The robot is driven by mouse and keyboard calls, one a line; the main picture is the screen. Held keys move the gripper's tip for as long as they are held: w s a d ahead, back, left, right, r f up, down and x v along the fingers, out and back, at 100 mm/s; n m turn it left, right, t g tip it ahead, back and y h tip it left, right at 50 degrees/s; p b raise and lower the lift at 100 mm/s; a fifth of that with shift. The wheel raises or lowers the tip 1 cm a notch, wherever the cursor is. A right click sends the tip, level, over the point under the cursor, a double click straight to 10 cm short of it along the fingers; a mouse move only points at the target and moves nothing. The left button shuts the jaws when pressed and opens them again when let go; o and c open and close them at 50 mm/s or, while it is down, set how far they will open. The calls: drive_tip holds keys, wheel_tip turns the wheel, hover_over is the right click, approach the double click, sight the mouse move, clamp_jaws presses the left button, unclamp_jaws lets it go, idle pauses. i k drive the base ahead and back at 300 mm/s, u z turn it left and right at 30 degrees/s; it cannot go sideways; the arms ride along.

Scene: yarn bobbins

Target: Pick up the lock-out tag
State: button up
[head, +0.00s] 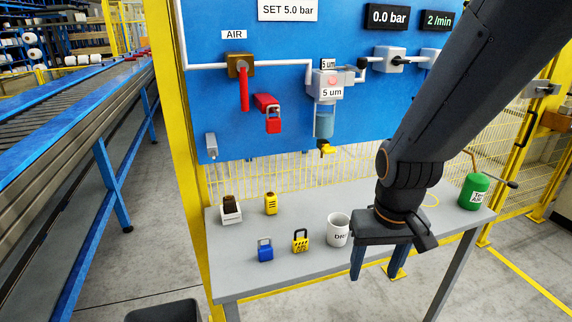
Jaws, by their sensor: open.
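A yellow piece with black markings and a dark loop at its top (300,242) stands on the grey bench, between a blue padlock and a white mug. It looks most like the lock-out tag, though its print is too small to read fully. A smaller yellow item with dark marks (270,205) stands farther back on the bench; I cannot tell exactly what it is. My gripper (375,276) points down over the front right part of the bench, right of the mug. Its two blue fingers are apart with nothing between them. It is clear of the yellow piece.
A blue panel (215,100) with pipes and a red valve handle (244,88) rises behind.

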sight(300, 244)
drive_tip(key=z, duration=2.45)
drive_tip(key=k, duration=1.3)
drive_tip(key=u, duration=1.8)
